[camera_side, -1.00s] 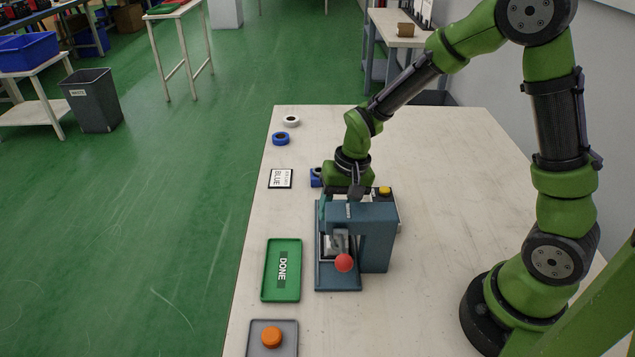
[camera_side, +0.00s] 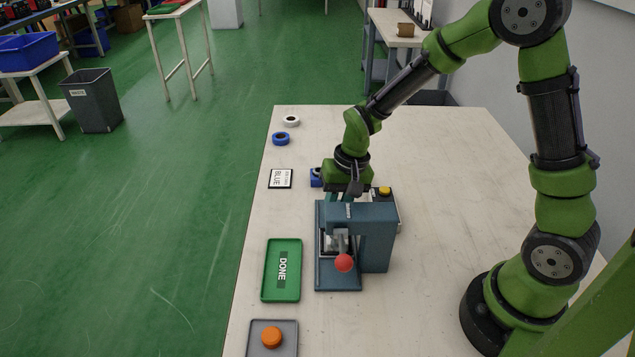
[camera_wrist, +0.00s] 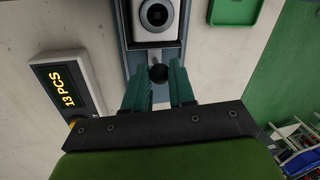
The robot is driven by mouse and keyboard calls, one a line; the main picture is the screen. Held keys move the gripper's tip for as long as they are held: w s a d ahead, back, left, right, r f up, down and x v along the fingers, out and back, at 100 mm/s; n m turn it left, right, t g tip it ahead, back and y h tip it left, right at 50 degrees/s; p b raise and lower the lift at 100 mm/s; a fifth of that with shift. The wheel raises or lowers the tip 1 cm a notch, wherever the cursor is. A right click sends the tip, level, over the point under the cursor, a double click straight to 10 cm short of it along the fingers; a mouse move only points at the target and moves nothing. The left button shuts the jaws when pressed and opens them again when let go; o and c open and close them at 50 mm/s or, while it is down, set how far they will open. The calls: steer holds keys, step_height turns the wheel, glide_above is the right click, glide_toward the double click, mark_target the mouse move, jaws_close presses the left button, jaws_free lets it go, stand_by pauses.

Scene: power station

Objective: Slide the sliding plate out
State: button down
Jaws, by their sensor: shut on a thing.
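The blue-grey press (camera_side: 372,238) stands on the table, with a red ball (camera_side: 344,262) at its front. The pale sliding plate (camera_wrist: 172,33) lies in its base and carries a part with a dark round ring (camera_wrist: 157,13). A dark round knob (camera_wrist: 158,73) is at the plate's near end in the wrist view. My gripper (camera_wrist: 159,76) is shut on this knob, with a teal finger on each side. In the side view my gripper (camera_side: 338,196) is at the far side of the press, and the press partly hides its fingertips and the plate.
A green DONE tray (camera_side: 269,287) lies left of the press. A grey tray (camera_side: 258,345) with an orange piece (camera_side: 271,337) is in front. A counter box (camera_wrist: 85,66) reading 13 PCS stands beside the press. Blue (camera_side: 281,139) and white (camera_side: 291,121) rings lie farther back.

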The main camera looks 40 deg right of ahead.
steer(key=w+d, duration=0.5)
steer(key=shift+w+d, duration=0.2)
steer(key=shift+w, duration=0.05)
steer(key=c, duration=0.9)
jaws_free()
steer(key=shift+c, duration=0.2)
steer(key=shift+s, duration=0.1)
step_height(320, 180, up, 17)
steer(key=s+d, duration=0.1)
steer(key=d, duration=0.1)
steer(key=shift+s+d+f, duration=0.2)
steer(key=shift+s+d, duration=0.1)
steer(key=shift+s, duration=0.1)
